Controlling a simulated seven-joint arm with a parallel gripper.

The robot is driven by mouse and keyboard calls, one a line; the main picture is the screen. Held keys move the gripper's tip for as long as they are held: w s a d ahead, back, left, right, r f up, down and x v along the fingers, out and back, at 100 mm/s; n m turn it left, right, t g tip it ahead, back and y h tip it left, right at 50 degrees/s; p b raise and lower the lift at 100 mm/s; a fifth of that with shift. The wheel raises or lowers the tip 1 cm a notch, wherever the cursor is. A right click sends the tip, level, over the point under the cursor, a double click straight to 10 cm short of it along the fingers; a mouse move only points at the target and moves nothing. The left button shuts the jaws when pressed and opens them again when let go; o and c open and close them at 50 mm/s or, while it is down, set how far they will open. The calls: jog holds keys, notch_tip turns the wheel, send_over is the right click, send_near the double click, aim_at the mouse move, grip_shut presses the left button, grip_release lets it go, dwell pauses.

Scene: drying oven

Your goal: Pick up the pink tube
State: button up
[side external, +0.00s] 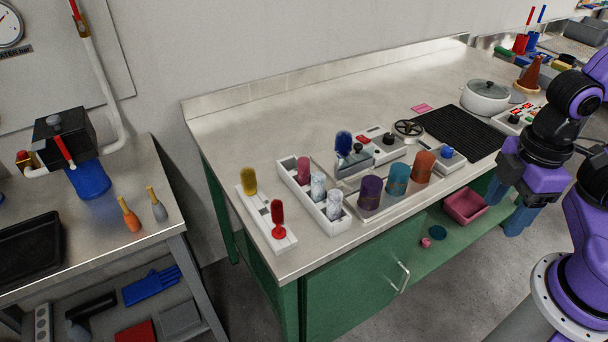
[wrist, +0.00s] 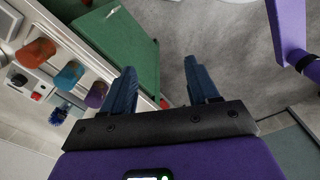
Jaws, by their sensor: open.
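The pink tube (side external: 303,168) stands upright in the far end slot of a white rack (side external: 330,226) on the bench, in the side view. Speckled white tubes (side external: 318,186) stand in the same rack, nearer the front. My gripper (side external: 514,218) is at the right of the side view, beyond the bench's front edge and well away from the rack. In the wrist view my gripper (wrist: 163,76) has its two blue fingers spread apart, with nothing held between them. I cannot make out the pink tube in the wrist view.
Purple (side external: 370,192), teal (side external: 397,179) and orange (side external: 423,166) cups stand right of the rack. A white holder (side external: 251,210) with yellow and red items stands left. A blue-topped item (side external: 343,144) rises behind. The back left bench is clear. A green door (wrist: 120,45) shows below.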

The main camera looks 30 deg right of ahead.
dwell(0.3)
notch_tip(320, 180, up, 3)
jog(key=m, duration=3.1)
send_over(304, 160)
jog(key=f, duration=1.1)
jog(key=shift+a+f, duration=0.25)
jog(key=shift+f, duration=0.05)
jog(key=shift+d+f, duration=0.15)
jog(key=shift+f, duration=1.15)
jog(key=shift+d+f, duration=0.1)
jog(key=shift+f, duration=1.2)
